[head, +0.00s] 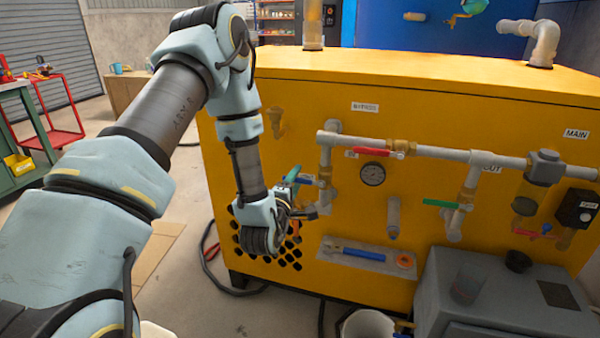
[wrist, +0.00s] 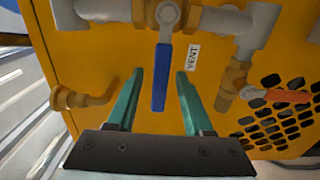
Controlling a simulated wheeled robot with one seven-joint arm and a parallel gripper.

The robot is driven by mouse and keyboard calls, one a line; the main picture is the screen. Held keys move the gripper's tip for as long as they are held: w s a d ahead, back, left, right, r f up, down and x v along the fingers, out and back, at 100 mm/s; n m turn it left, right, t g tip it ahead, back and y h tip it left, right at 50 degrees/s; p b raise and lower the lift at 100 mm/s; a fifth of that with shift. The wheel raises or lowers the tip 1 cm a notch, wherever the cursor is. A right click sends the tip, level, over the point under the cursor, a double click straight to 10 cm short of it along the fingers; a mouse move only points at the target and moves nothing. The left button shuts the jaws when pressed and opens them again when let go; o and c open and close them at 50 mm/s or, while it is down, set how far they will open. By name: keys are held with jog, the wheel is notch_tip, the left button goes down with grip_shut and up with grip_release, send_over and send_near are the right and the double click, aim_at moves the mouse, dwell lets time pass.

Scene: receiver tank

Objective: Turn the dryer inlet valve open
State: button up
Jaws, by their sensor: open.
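My gripper (wrist: 159,74) is open, its two green fingers on either side of a blue lever handle (wrist: 160,78) in the wrist view. No contact shows, and I cannot tell whether the tips reach the handle's depth. A label reading VENT (wrist: 193,57) sits right beside this lever. An orange-red lever (wrist: 287,95) on a brass valve (wrist: 232,84) is to the right, outside the fingers. In the head view my gripper (head: 296,180) is at the left pipework of the yellow cabinet, partly hidden by my wrist. No label for a dryer inlet is readable, so I cannot tell which valve it is.
The yellow cabinet (head: 420,85) also carries a red lever (head: 372,152), a green lever (head: 440,203) near an OUT label, and a gauge (head: 372,174). A shelf with a blue tool (head: 364,254) juts out below. A grey unit (head: 500,300) stands at right front.

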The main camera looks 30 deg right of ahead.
jog(key=shift+x, duration=1.5)
jog(key=shift+a, duration=0.1)
grip_shut()
